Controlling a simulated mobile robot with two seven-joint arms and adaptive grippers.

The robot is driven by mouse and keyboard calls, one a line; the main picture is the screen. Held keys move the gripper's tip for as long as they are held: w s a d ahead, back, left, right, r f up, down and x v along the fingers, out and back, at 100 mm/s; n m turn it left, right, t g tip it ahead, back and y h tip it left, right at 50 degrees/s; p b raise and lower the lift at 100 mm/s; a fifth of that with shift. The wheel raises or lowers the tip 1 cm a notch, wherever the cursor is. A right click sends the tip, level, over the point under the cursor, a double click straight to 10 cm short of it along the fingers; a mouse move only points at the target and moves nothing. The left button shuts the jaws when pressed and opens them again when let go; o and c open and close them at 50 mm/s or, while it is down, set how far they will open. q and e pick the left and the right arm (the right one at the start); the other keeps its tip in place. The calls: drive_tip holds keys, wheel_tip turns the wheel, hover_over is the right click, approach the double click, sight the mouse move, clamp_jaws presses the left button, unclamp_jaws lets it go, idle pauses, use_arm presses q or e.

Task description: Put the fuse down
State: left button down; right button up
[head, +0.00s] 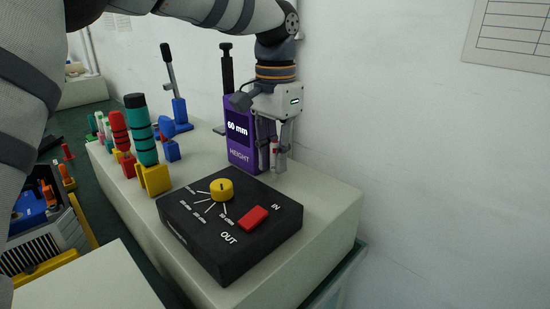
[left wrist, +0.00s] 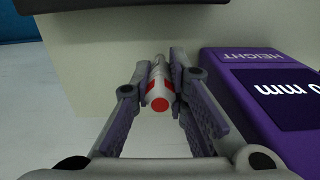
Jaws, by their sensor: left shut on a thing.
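The fuse (left wrist: 159,88) is a small white cylinder with red marks, a red end and a metal tip. My left gripper (left wrist: 160,95) is shut on it, with a finger on each side. In the head view the left gripper (head: 277,155) points down beside the purple height gauge, and the fuse (head: 274,152) shows between its fingers, near the bench top. I cannot tell whether the fuse touches the surface. My right gripper is not in view.
The purple height gauge (head: 240,140) reading 60 mm stands close left of the left gripper. A black control box (head: 225,245) with a yellow knob and red switch sits in front on the pale bench (head: 335,215). Coloured handled tools (head: 142,130) stand to the left. A wall is behind.

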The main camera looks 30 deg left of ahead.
use_arm(q)
drive_tip(key=shift+f, duration=0.25)
drive_tip(key=shift+f, duration=0.1)
drive_tip(key=c, duration=1.6)
unclamp_jaws()
drive_tip(key=shift+o, duration=0.2)
